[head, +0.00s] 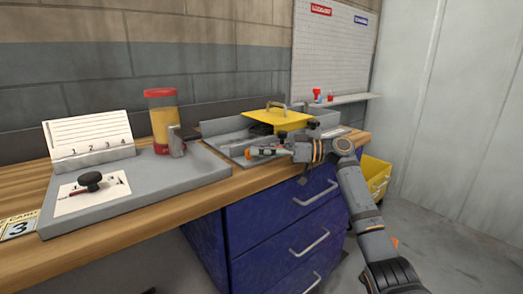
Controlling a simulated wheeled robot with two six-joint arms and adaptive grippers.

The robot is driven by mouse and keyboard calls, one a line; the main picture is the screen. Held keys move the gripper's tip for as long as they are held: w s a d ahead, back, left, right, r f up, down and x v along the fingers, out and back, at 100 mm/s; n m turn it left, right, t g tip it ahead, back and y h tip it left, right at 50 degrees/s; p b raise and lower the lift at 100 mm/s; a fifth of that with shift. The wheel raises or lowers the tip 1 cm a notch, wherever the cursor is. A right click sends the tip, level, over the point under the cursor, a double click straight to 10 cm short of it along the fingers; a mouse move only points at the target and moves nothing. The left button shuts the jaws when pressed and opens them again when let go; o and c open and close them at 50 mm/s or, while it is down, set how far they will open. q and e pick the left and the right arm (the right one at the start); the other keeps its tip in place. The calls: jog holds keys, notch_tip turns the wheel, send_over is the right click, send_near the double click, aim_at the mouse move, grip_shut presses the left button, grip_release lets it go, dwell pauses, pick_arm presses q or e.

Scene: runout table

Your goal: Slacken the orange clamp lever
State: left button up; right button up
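A small orange piece (249,153), which looks like the clamp lever, shows at the front of the grey machine tray (222,143) on the bench. My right arm comes in from the lower right, and my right gripper (262,151) points left with its tips at the orange piece. The fingers are small and partly overlap the orange piece, so I cannot tell whether they touch it or are closed on it. My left gripper is not in view.
A yellow cover with a handle (287,119) stands just behind the gripper. A red-capped yellow container (161,115), a numbered card stand (89,140) and a black knob (90,180) are on the left. Blue drawers (275,235) and a yellow bin (375,175) are below.

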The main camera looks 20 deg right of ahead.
jog(key=v, duration=1.2)
jog(key=shift+d, duration=0.1)
